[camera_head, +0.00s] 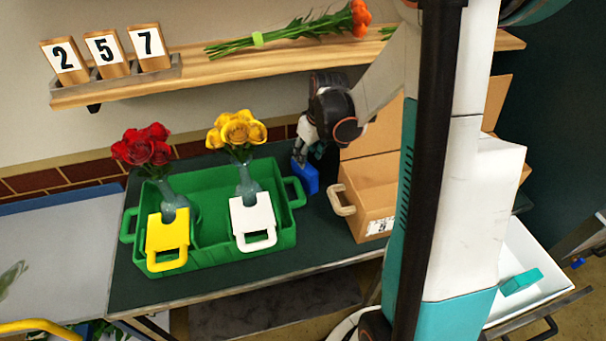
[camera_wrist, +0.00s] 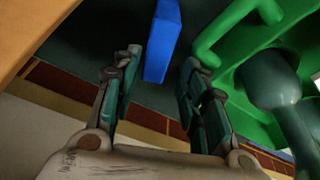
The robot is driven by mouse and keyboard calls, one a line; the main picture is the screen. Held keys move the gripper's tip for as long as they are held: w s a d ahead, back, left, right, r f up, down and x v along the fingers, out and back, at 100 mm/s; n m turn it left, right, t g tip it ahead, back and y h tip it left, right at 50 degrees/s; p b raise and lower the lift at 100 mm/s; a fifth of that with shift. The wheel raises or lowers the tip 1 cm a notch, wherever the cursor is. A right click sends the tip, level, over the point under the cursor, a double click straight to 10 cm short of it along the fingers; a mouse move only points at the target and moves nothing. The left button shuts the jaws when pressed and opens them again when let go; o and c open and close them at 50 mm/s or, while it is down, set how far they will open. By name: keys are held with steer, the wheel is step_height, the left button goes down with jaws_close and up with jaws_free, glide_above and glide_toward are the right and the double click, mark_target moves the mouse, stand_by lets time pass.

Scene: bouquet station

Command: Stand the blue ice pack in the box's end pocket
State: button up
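The blue ice pack (camera_head: 307,179) stands on the dark table between the green crate (camera_head: 215,255) and the cardboard box (camera_head: 375,212). My gripper (camera_head: 303,157) is at the pack's upper end, pointing down. In the wrist view the fingers of my gripper (camera_wrist: 160,72) are spread, with the blue ice pack (camera_wrist: 163,40) showing between and beyond their tips. There is a gap on each side, and I see no grip on it. The box stands right of the pack, its flap raised behind; my arm hides part of it, and I cannot make out the end pocket.
The green crate holds a vase of red roses (camera_head: 143,150) and a vase of yellow roses (camera_head: 237,132), with yellow and white tags on its front. The crate's right handle (camera_head: 296,192) and the box's pale handle (camera_head: 341,200) flank the pack closely. A wooden shelf (camera_head: 215,68) runs behind.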

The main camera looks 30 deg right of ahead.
mark_target(303, 173)
steer(key=b+x, duration=0.1)
steer(key=x, duration=0.5)
steer(key=shift+b, duration=0.35)
steer(key=shift+b+x, duration=1.3)
steer(key=shift+x, duration=1.35)
steer(key=shift+s+d+f+b, duration=0.1)
steer(key=shift+d+f+b, duration=0.05)
steer(key=shift+f+b, duration=0.15)
steer(key=shift+r, duration=0.1)
steer(key=shift+c, duration=0.6)
jaws_close()
